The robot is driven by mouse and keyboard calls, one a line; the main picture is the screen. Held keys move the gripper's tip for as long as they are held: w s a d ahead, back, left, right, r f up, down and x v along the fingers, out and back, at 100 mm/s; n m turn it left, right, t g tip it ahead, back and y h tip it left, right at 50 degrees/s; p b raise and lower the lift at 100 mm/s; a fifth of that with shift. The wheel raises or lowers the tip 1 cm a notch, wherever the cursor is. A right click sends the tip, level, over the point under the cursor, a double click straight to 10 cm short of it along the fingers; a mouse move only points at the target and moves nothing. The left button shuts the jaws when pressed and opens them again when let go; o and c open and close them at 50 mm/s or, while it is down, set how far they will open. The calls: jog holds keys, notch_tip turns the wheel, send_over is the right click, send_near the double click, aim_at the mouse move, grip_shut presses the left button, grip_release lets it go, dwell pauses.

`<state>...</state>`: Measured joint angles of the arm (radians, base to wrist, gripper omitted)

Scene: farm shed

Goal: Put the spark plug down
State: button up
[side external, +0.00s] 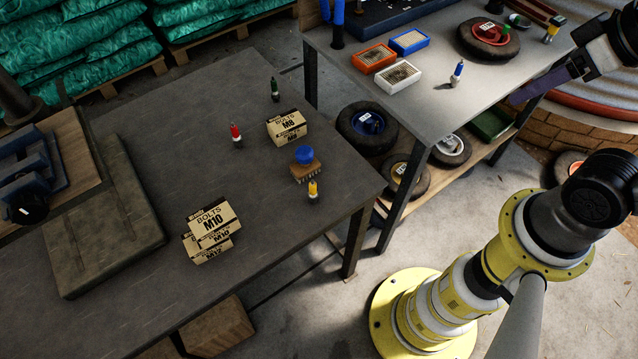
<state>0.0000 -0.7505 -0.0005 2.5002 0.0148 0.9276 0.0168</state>
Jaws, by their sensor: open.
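A blue-topped spark plug (457,75) stands upright on the grey table (440,112) at the upper right. My gripper (546,82) reaches in from the right edge, open and empty, right of this plug and apart from it; part of the hand is cut off by the frame. On the dark table (130,255), a red-topped plug (236,136), a green-topped plug (275,90) and a yellow-topped plug (313,192) stand upright, apart from each other.
M8 (286,127) and M10 bolt boxes (212,230) and a blue-knobbed brush (305,166) occupy the dark table. Orange (373,58), blue (409,42) and white trays (398,77) and a red-hubbed wheel (488,38) occupy the grey table. A gap separates the tables.

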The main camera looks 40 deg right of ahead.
jog(key=a+r+m+g+y, duration=0.2)
jog(key=a+y, duration=0.1)
jog(key=a, duration=0.2)
jog(key=m+g+y, duration=0.8)
jog(key=m+y, duration=0.3)
jog(key=y, duration=0.3)
send_over(310, 188)
jog(key=w+v, duration=0.1)
jog(key=v, duration=0.5)
notch_tip(310, 188, down, 16)
jog(key=f, duration=0.5)
jog(key=f+m, duration=0.1)
jog(key=f, duration=0.5)
jog(key=s+f+m, duration=0.1)
jog(key=f, duration=0.4)
jog(key=shift+s+a+f, duration=0.15)
jog(key=shift+a+f, duration=0.1)
jog(key=shift+x, duration=3.75)
jog(key=shift+r, duration=0.2)
